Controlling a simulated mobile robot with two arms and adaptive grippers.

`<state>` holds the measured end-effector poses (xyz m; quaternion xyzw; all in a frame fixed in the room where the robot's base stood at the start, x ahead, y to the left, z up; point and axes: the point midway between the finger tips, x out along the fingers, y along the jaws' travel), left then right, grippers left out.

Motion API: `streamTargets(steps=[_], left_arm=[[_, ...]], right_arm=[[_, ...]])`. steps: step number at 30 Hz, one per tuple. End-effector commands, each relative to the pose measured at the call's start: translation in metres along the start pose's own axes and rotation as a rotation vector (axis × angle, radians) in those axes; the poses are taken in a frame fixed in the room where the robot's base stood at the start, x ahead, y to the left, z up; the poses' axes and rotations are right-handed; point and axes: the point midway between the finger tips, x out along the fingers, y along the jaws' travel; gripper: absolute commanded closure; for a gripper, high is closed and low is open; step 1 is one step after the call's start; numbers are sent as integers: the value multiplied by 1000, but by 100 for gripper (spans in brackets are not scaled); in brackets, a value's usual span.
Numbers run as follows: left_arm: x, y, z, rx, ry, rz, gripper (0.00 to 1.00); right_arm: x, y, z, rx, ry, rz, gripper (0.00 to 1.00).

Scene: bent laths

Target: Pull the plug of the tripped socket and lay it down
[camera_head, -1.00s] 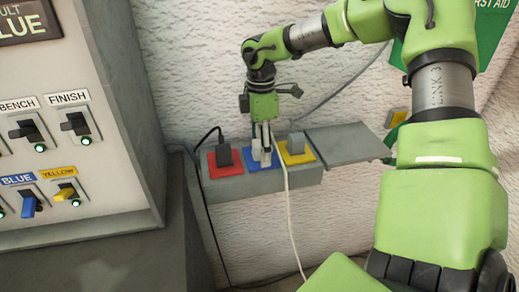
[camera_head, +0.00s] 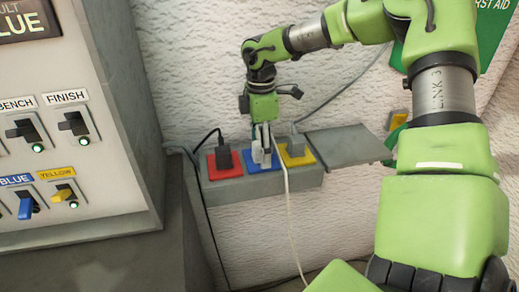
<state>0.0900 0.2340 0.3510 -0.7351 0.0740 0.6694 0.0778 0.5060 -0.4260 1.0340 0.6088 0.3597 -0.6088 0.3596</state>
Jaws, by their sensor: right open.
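The fault sign (camera_head: 27,22) at top left reads "BLUE". A power strip (camera_head: 225,192) on the wall has a red socket (camera_head: 226,172), a blue socket (camera_head: 264,167) and a yellow socket (camera_head: 311,158). A white plug (camera_head: 257,153) with a white cord stands in the blue socket. A black plug (camera_head: 223,158) is in the red socket and a grey plug (camera_head: 296,146) is in the yellow one. My right gripper (camera_head: 263,146) points down at the white plug with its fingers around or beside it, open. My left gripper is out of view.
A grey panel (camera_head: 125,150) with several switches, including a blue switch (camera_head: 27,206) and a yellow switch (camera_head: 64,193), stands at left. A bare grey shelf (camera_head: 348,146) adjoins the strip at right. Cords hang below the strip.

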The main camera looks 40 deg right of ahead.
Motion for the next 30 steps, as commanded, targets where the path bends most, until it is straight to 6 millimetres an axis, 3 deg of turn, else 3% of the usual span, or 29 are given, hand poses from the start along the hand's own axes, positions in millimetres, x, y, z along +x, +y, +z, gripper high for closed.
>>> streamTargets(steps=[28, 29, 30], left_arm=[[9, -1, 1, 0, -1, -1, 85], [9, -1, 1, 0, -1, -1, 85], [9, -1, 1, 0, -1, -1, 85]], right_arm=[[0, 0, 0, 0, 0, 0, 36], [0, 0, 0, 0, 0, 0, 38], [0, 0, 0, 0, 0, 0, 49]])
